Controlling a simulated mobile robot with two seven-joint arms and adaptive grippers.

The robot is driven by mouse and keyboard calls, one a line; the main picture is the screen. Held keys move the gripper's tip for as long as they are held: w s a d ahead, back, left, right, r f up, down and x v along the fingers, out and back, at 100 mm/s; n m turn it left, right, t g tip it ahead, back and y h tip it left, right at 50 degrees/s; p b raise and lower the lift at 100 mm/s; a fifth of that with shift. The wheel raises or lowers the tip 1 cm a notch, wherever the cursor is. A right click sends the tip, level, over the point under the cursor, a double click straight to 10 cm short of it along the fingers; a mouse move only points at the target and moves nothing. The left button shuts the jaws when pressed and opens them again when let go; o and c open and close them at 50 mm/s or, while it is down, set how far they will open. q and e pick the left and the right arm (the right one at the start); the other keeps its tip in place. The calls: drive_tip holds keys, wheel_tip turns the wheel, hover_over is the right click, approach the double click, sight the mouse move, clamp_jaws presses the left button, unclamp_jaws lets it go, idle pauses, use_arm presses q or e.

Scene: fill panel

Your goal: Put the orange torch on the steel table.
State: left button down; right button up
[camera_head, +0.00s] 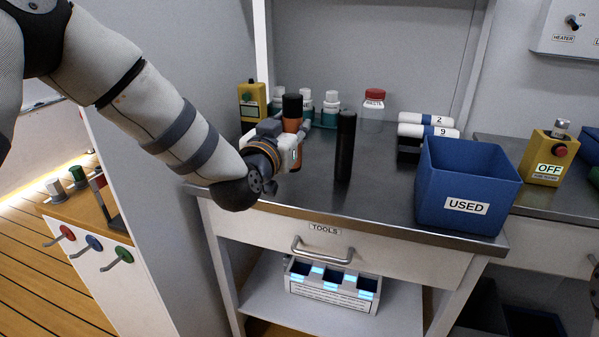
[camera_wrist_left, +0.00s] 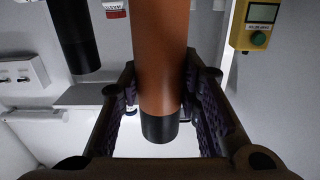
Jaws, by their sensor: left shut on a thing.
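My right gripper is not in view.
A black cylinder (camera_head: 344,150) stands upright right of my gripper. A blue USED bin (camera_head: 450,192) occupies the table's right front. White-capped bottles (camera_head: 331,100), a red-lidded jar (camera_head: 373,106), numbered white cylinders (camera_head: 420,131) and a yellow box (camera_head: 250,100) line the back. The middle front is clear.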

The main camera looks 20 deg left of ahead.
use_arm(q)
drive_tip(key=w+r, duration=0.5)
drive_tip(key=w, duration=0.2)
drive_tip(key=f, duration=0.3)
drive_tip(key=f+b, duration=0.1)
drive_tip(key=f, duration=0.2)
drive_tip(key=a+f, duration=0.1)
drive_tip(key=f, duration=0.2)
drive_tip(key=shift+s+f, duration=0.15)
drive_tip(key=shift+f, duration=0.1)
drive_tip(key=shift+r, duration=0.1)
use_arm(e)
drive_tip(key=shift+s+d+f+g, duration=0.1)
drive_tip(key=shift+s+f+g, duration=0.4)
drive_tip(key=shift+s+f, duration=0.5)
use_arm(q)
drive_tip(key=c, duration=1.2)
unclamp_jaws()
drive_tip(key=shift+f, duration=0.2)
